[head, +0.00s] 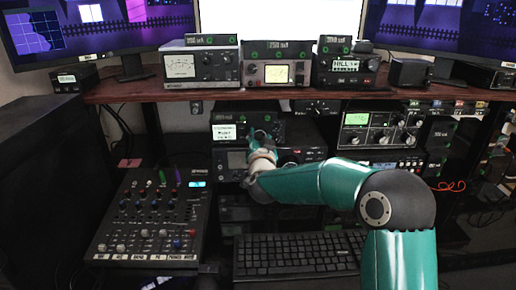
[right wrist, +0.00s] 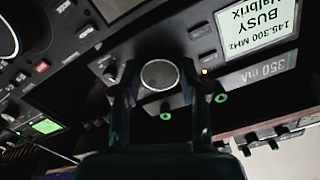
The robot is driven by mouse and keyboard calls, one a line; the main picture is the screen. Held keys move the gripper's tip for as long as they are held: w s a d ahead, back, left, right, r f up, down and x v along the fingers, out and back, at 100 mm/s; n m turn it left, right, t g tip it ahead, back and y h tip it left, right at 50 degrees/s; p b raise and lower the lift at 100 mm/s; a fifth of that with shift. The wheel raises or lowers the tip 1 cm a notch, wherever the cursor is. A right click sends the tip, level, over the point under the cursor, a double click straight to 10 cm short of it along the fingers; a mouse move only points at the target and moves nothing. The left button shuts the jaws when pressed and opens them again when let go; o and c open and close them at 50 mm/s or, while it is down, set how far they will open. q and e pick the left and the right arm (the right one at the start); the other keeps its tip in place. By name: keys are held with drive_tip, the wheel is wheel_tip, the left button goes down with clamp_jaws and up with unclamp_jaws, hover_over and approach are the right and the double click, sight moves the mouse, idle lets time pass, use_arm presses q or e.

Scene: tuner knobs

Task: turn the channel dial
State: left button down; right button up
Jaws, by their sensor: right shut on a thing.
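The channel dial (right wrist: 160,75) is a round dark knob with a grey face and a light rim, on the front of a black radio. In the right wrist view my right gripper (right wrist: 157,82) has one finger on each side of it and is shut on it. The radio's white display (right wrist: 266,30) reads BUSY and 145.300 MHz. In the head view that radio (head: 228,134) stands on the lower level, and my right gripper (head: 262,143) reaches its front. The dial is largely hidden there by the gripper. My left gripper is not in view.
A mixer (head: 150,215) stands at the left front and a keyboard (head: 298,254) lies below my right arm. A wooden shelf (head: 140,90) above carries several radios and meters. Another radio (head: 380,130) stands to the right.

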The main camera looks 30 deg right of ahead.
drive_tip(key=shift+a+m+b, duration=0.1)
drive_tip(key=shift+m+b, duration=0.6)
drive_tip(key=shift+m, duration=0.2)
drive_tip(key=o, duration=0.9)
drive_tip(key=shift+s, duration=0.1)
drive_tip(key=v, duration=1.1)
drive_tip(key=shift+s+a, duration=0.15)
drive_tip(key=shift+s, duration=0.2)
